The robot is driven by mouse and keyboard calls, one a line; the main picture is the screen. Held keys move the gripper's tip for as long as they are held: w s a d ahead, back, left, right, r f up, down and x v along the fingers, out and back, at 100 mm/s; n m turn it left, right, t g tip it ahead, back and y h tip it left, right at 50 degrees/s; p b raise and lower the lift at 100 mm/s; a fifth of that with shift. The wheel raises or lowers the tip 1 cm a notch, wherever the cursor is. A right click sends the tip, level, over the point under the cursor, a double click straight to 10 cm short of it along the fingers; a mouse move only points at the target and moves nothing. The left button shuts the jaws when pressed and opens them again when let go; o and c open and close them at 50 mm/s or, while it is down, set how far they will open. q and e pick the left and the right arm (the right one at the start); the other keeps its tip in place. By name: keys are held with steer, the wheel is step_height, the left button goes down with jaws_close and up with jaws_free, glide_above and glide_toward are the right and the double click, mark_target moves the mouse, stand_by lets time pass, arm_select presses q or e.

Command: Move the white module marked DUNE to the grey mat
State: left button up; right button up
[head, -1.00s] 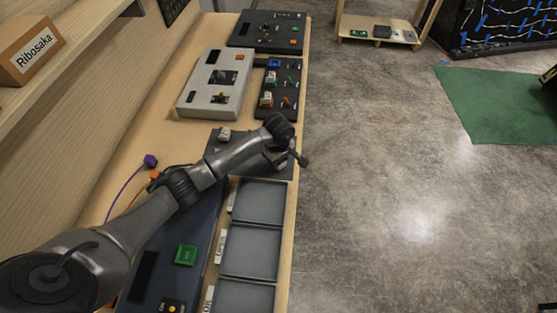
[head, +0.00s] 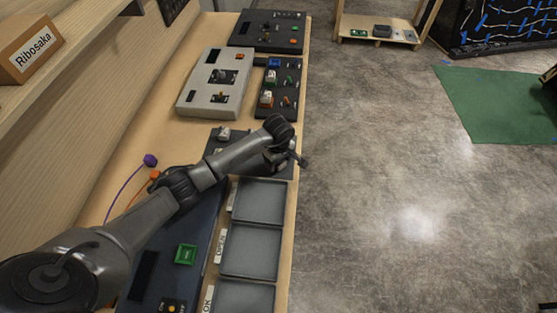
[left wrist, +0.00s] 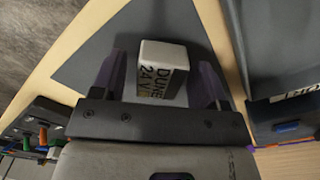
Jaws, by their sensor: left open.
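The white module marked DUNE 24 V (left wrist: 162,72) shows in the left wrist view, over the dark grey mat (left wrist: 90,70). It is between the two fingers of my left gripper (left wrist: 161,60), which is open, with a gap on each side. Whether the module touches the mat is hard to tell. In the head view my left arm covers much of the grey mat (head: 213,147), and the DUNE module cannot be made out there. A small pale module (head: 224,134) shows at the mat's far left part. My right gripper is not in view.
Grey trays (head: 260,202) and a dark console with a green button (head: 186,254) lie nearer me. A light grey console (head: 207,97) and a dark board with levers (head: 290,101) stand beyond the mat. The bench's right edge drops to open floor.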

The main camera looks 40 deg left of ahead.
arm_select(q)
step_height(320, 180, up, 12)
steer(key=shift+r, duration=0.15)
stand_by(0.4)
